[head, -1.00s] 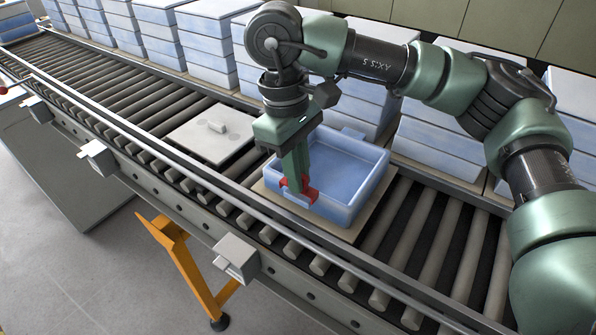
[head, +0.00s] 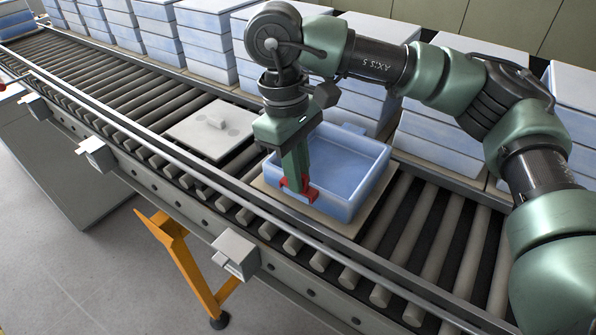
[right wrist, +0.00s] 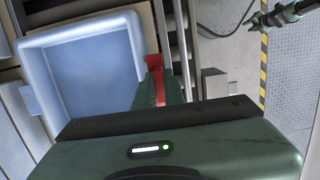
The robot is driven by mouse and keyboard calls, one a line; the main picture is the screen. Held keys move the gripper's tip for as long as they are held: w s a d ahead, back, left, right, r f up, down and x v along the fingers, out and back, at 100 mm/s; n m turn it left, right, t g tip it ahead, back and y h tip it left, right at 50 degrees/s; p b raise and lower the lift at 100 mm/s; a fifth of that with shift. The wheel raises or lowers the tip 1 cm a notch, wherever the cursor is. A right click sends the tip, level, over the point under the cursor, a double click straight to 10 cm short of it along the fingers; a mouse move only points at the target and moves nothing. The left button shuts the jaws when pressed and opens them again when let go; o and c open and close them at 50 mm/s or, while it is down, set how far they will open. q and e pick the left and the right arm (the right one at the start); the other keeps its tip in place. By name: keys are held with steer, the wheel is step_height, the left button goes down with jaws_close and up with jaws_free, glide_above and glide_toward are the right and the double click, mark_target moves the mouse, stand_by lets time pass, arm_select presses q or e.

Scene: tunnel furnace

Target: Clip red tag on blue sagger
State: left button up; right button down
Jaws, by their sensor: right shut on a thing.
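The blue sagger (head: 362,190) is an open, square, light-blue box. It sits on a pale plate (head: 268,186) on the roller conveyor. My right gripper (head: 297,186) points down at the sagger's near-left wall. It is shut on the red tag (head: 308,194), which is at that wall. In the right wrist view the red tag (right wrist: 153,68) shows beside the sagger's right wall (right wrist: 136,50), partly hidden by the green finger. I cannot tell whether the tag is seated on the rim. A green arm end, apparently my left gripper (right wrist: 262,20), shows small in the right wrist view.
A pale flat lid (head: 205,140) with a small knob lies on the rollers to the left. Stacks of blue saggers (head: 205,45) line the conveyor's far side. A metal rail (head: 200,165) runs along the near side, with grey boxes (head: 236,254) below it.

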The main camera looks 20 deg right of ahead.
steer(key=shift+f, duration=0.4)
steer(key=c, duration=1.4)
jaws_free()
steer(key=shift+w+a+r+b, duration=0.1)
steer(key=shift+w+r, duration=0.05)
steer(key=shift+r, duration=1.15)
steer(key=shift+w+a+r+b, duration=0.1)
steer(key=shift+w+a+r, duration=0.05)
steer(key=shift+r, duration=1.15)
steer(key=shift+w+a+r+b, duration=0.1)
steer(key=shift+w+r, duration=0.05)
steer(key=shift+r, duration=1.15)
